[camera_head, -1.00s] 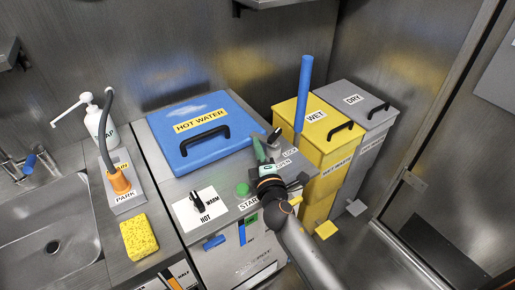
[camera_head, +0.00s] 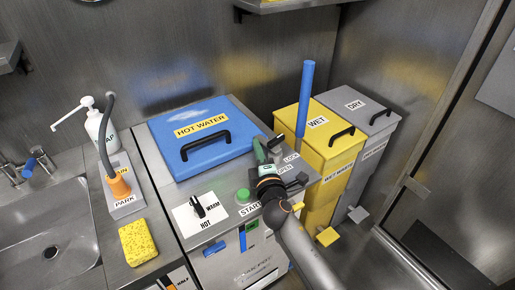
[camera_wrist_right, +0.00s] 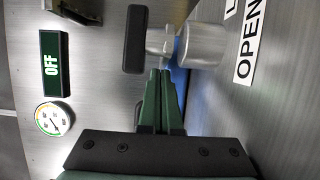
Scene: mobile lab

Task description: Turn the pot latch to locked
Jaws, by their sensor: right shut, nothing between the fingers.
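The pot latch has a silver hub and a black grip (camera_head: 275,142), at the right side of the hot water unit, beside the LOCK label (camera_head: 291,157) and OPEN label (camera_head: 285,169). In the right wrist view, its silver hub (camera_wrist_right: 205,46) and black grip (camera_wrist_right: 134,40) sit just beyond my fingertips. My right gripper (camera_head: 259,149) is shut and empty, its green fingers also in the wrist view (camera_wrist_right: 160,80). The tips are close against the latch's silver part; I cannot tell if they touch. My left gripper is not in view.
The blue hot water lid (camera_head: 203,133) lies left of the latch. A green start button (camera_head: 242,196) and a hot/warm dial (camera_head: 198,208) are in front. A blue pole (camera_head: 304,100), yellow bin (camera_head: 325,130) and grey bin (camera_head: 365,118) stand to the right. A yellow sponge (camera_head: 138,242) lies by the sink.

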